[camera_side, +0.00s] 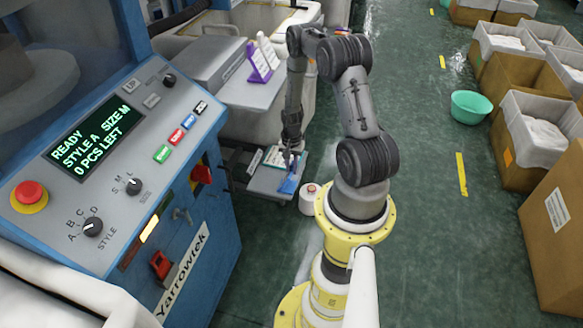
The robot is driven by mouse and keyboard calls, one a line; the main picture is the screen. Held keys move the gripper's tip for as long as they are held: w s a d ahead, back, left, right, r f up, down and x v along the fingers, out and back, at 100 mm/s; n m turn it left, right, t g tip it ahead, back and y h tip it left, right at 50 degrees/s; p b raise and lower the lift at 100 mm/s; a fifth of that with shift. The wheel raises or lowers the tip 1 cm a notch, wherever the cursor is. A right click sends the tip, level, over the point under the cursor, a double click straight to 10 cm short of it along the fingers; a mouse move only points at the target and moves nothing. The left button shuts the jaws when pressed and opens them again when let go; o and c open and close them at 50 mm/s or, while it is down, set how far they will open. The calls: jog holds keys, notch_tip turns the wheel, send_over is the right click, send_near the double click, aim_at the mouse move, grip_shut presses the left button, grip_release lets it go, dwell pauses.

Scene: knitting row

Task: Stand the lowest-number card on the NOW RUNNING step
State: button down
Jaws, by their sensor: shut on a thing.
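My gripper (291,158) points down over a small grey step (265,188) at the side of the machine. It is shut on a small blue piece (288,185), which looks like a card with a blue foot; its number cannot be read. The piece is low over the step or touching it; I cannot tell which. A flat white and green sheet (274,157) lies beside my fingers. A label (254,162) is on the step's left side, too small to read. White cards with purple feet (258,73) stand on the grey ledge behind; their numbers are unreadable.
The blue machine's panel (110,150) fills the left; its screen reads READY, STYLE A, SIZE M, 0 PCS LEFT. A white round object (310,198) is just right of the step. A green basin (469,107) and several boxes stand at right. The floor between is clear.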

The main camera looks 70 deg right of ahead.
jog(key=shift+f, duration=0.1)
jog(key=c, duration=0.8)
grip_release()
notch_tip(320, 180, up, 11)
jog(key=shift+r, duration=0.1)
jog(key=shift+o, duration=0.4)
jog(key=shift+r, duration=0.55)
